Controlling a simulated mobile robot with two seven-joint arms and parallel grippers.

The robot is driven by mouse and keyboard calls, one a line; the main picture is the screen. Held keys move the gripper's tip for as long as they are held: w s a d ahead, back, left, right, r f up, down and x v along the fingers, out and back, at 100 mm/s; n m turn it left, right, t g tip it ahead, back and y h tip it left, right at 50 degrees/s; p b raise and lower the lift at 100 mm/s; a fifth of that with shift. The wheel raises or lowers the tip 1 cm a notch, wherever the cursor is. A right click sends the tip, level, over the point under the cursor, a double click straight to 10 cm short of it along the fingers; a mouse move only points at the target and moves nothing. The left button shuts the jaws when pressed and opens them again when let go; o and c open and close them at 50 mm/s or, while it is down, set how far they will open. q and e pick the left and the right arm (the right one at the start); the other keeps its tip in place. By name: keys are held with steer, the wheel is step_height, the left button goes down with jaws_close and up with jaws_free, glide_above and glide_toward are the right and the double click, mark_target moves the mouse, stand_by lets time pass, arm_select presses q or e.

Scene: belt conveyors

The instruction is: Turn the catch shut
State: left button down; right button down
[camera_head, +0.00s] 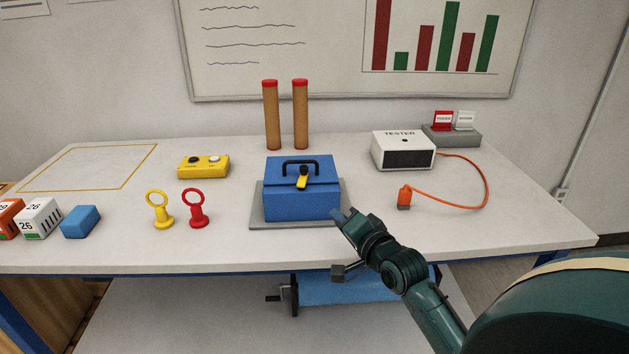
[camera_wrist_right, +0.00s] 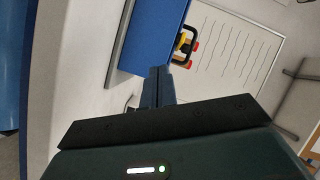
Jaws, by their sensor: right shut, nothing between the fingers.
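A blue box (camera_head: 302,203) with a black handle (camera_head: 300,162) on its lid sits on a grey plate (camera_head: 262,225) at the middle of the table. A yellow catch (camera_head: 302,180) is on the box's upper front, nearly upright with a slight lean. In the right wrist view the box (camera_wrist_right: 148,35) is at the top and the yellow catch (camera_wrist_right: 181,42) is at its edge. My right gripper (camera_head: 342,215) is shut and empty, beside the box's lower right front corner, below and right of the catch. Whether it touches the box cannot be told. My left gripper is not in view.
Two tall brown posts (camera_head: 270,118) stand behind the box. A yellow control box (camera_head: 203,166) and yellow and red ring handles (camera_head: 197,208) are on the left. A white tester (camera_head: 403,151) with an orange cable is on the right. The table's front right is clear.

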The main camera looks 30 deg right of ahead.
step_height(320, 180, up, 3)
steer(key=s+d+m+t+y, duration=0.1)
steer(key=s+d+m+y, duration=0.1)
steer(key=m, duration=0.2)
glide_toward(307, 170)
steer(key=shift+t+y, duration=0.3)
steer(key=w, duration=0.6)
steer(key=shift+w+a+f, duration=0.1)
steer(key=shift+w+f, duration=0.15)
steer(key=shift+w, duration=0.2)
steer(key=shift+w, duration=0.1)
